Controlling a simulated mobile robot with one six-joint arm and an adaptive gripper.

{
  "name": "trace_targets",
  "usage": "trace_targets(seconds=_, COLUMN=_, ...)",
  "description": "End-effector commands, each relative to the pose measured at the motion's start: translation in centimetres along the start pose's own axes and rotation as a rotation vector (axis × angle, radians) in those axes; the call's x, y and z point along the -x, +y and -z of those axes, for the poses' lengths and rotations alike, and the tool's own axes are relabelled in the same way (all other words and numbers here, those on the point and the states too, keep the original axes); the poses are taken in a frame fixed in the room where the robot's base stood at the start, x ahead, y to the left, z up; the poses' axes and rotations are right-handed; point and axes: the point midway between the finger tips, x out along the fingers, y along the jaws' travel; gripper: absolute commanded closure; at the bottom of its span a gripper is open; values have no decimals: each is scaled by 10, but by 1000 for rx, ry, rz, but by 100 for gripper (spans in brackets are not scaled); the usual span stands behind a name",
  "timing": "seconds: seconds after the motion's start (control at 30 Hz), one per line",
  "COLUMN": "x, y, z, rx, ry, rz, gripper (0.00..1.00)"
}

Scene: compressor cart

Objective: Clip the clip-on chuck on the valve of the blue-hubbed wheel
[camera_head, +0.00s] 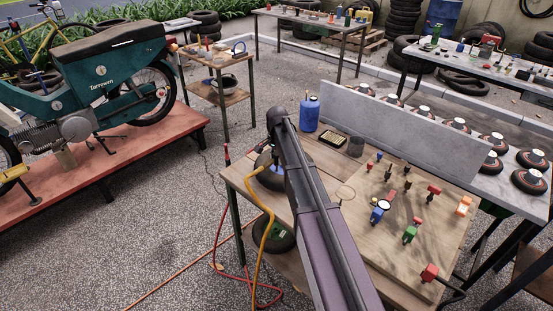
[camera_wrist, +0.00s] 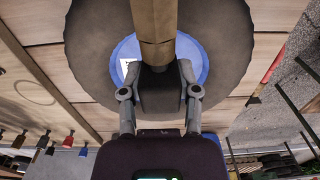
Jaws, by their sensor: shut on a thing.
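The blue-hubbed wheel lies flat on the wooden bench; its dark tyre and blue hub (camera_wrist: 133,48) fill the upper wrist view. In the head view its hub (camera_head: 270,179) shows beside my arm. My gripper (camera_wrist: 160,85) is over the hub, its two fingers shut on a dark block, which looks like the clip-on chuck (camera_wrist: 160,97). A tan segmented piece rises from it and covers the hub's middle. The valve is hidden, so I cannot tell whether the chuck touches it.
A board with several coloured fittings (camera_head: 410,233) lies to the right. A blue container (camera_head: 309,114) and a grey upright panel (camera_head: 420,130) stand behind.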

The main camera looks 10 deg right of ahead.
Motion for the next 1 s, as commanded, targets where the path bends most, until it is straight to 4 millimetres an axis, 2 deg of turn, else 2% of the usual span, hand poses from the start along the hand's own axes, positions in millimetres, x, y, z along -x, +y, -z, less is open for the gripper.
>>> trace_targets(seconds=0.1, x=-3, y=0, z=0, rx=0, ry=0, rz=0, gripper=96)
trace_targets(seconds=0.13, x=-2, y=0, z=0, rx=0, ry=0, rz=0, gripper=52)
trace_targets(seconds=0.23, x=-2, y=0, z=0, rx=0, ry=0, rz=0, gripper=22)
trace_targets(seconds=0.27, x=-2, y=0, z=0, rx=0, ry=0, rz=0, gripper=18)
trace_targets(seconds=1.0, x=-2, y=0, z=0, rx=0, ry=0, rz=0, gripper=18)
